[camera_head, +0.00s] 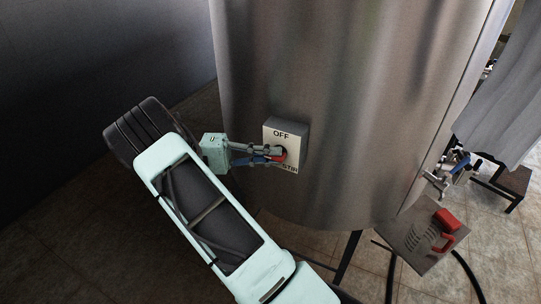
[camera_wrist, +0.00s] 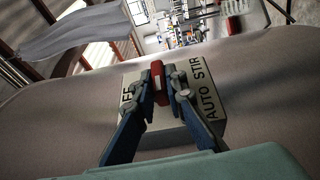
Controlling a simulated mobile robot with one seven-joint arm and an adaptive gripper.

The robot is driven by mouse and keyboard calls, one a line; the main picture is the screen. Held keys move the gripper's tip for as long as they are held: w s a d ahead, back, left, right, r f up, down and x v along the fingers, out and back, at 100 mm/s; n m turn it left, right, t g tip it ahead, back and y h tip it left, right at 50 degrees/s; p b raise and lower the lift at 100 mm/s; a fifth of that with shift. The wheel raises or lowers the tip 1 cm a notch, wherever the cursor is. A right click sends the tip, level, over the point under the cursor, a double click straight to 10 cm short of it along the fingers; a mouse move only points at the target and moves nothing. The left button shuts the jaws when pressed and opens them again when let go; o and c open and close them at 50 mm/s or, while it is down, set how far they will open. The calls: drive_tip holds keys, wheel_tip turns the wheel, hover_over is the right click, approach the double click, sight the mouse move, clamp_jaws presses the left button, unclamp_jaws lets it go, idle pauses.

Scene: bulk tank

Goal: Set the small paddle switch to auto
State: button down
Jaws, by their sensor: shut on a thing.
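The switch box (camera_head: 290,134) is a small pale box on the side of the steel tank (camera_head: 330,80). Its face reads OFF at the top and STIR lower right in the head view. In the wrist view the box face (camera_wrist: 203,78) shows OFF, partly hidden, plus AUTO and STIR. The red paddle switch (camera_wrist: 157,82) stands between the fingers. It also shows in the head view (camera_head: 281,155). My gripper (camera_wrist: 162,84) is shut on the red paddle, with a finger at each side. The exact position the paddle points to is hard to tell behind the fingers.
A grey control box with a red handle (camera_head: 445,222) is at the lower right. Valves and fittings (camera_head: 450,170) are at the tank's right side, near a dark stool (camera_head: 505,180). A dark hose (camera_head: 468,275) lies on the tiled floor.

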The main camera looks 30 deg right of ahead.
drive_tip(key=c, duration=2)
unclamp_jaws()
drive_tip(key=shift+o, duration=0.2)
drive_tip(key=v, duration=1.1)
drive_tip(key=shift+w+a, duration=0.2)
drive_tip(key=shift+a, duration=0.2)
